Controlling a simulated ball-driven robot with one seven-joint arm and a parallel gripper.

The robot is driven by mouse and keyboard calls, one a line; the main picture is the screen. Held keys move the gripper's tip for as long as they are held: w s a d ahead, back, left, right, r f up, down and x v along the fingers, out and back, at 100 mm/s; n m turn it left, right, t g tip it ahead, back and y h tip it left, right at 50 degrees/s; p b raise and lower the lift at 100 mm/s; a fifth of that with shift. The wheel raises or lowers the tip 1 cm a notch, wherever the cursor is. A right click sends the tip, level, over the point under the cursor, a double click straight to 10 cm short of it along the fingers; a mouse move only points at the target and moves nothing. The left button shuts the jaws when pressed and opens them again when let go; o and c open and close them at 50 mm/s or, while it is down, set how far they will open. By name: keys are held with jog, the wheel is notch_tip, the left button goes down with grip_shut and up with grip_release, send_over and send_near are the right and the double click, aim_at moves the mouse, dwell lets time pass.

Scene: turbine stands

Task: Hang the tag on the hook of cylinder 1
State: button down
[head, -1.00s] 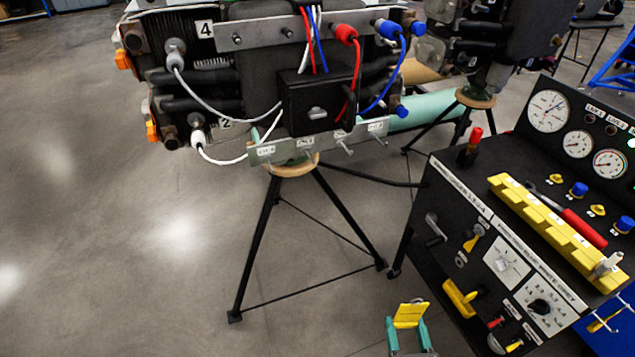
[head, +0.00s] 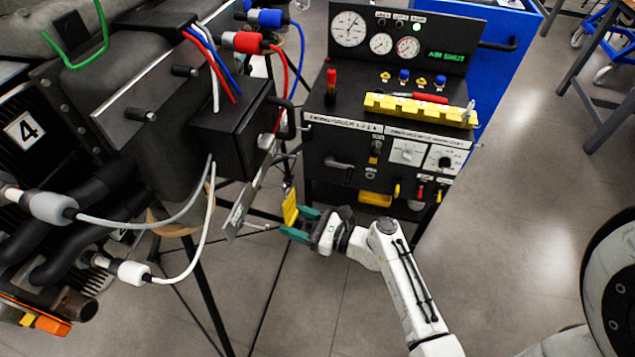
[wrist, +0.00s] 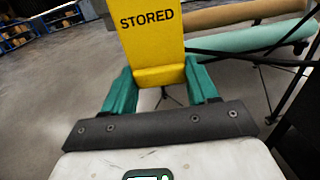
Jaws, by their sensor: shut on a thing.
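The yellow tag (head: 290,207) is held upright in the teal fingers of my gripper (head: 297,224), near the middle of the head view. In the wrist view the tag (wrist: 155,40) reads "STORED" and stands between the fingers (wrist: 158,80). My gripper is shut on it. The engine on its stand fills the left of the head view, with a "4" plate (head: 25,130). A grey labelled rail (head: 238,207) hangs under the black box, left of the tag and apart from it in the picture. Its hooks are hard to make out, and no cylinder 1 label is readable.
The black box (head: 235,135) with red, white and blue cables overhangs the rail. A black control console (head: 400,150) with gauges and a yellow rack (head: 420,108) stands behind the tag. Stand legs (head: 212,300) are below left. The floor (head: 520,200) at right is clear.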

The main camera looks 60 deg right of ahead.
jog(key=w+d+r+n+y+p, duration=0.1)
jog(key=d+r+y, duration=0.1)
jog(key=d+r, duration=0.3)
jog(key=shift+d+n+g+p, duration=0.3)
jog(key=shift+d, duration=0.15)
jog(key=shift+w, duration=0.15)
jog(key=shift+r, duration=0.1)
dwell(0.5)
jog(key=shift+w+a+p, duration=0.2)
jog(key=shift+w+p, duration=0.3)
jog(key=shift+p, duration=0.15)
dwell(0.7)
jog(key=shift+c, duration=0.3)
grip_release()
